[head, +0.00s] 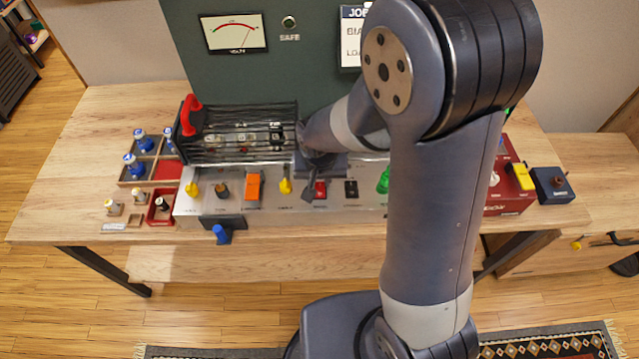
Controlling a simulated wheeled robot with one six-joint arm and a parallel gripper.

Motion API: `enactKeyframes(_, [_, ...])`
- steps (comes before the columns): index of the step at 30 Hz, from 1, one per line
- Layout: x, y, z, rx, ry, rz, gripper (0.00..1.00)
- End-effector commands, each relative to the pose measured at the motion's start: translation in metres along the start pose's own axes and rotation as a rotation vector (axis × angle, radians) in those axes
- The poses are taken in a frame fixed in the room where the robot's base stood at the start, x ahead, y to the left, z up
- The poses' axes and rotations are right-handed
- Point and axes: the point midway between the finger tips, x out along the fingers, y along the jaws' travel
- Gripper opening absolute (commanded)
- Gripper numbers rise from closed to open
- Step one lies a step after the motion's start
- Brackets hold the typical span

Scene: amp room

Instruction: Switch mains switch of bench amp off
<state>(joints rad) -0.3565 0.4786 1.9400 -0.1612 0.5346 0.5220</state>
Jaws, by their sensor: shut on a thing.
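The bench amp (285,212) is a long light-metal chassis on the wooden bench, with a row of controls along its sloped front. My arm reaches over it from the right. My gripper (312,186) is down at the middle of this row, shut at a small red switch (321,188) that it partly hides. The label below this switch is too small to read, so I cannot tell for sure that it is the mains switch, nor its position. A small black switch (351,188) stands just to its right.
An orange control (254,186) and yellow knobs (286,186) lie left of my gripper, a green knob (384,181) right. A black cage (235,148) with a red handle (190,115) stands behind. A volt meter (233,33) hangs above. My arm hides the bench's right middle.

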Motion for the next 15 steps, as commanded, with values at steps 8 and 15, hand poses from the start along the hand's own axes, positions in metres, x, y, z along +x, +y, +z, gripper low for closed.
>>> enactKeyframes(8, [-0.0009,-0.0001,0.0014,0.001,0.052,-0.003,0.0])
enactKeyframes(15, [-0.0014,0.0,0.0012,0.001,0.051,-0.003,0.0])
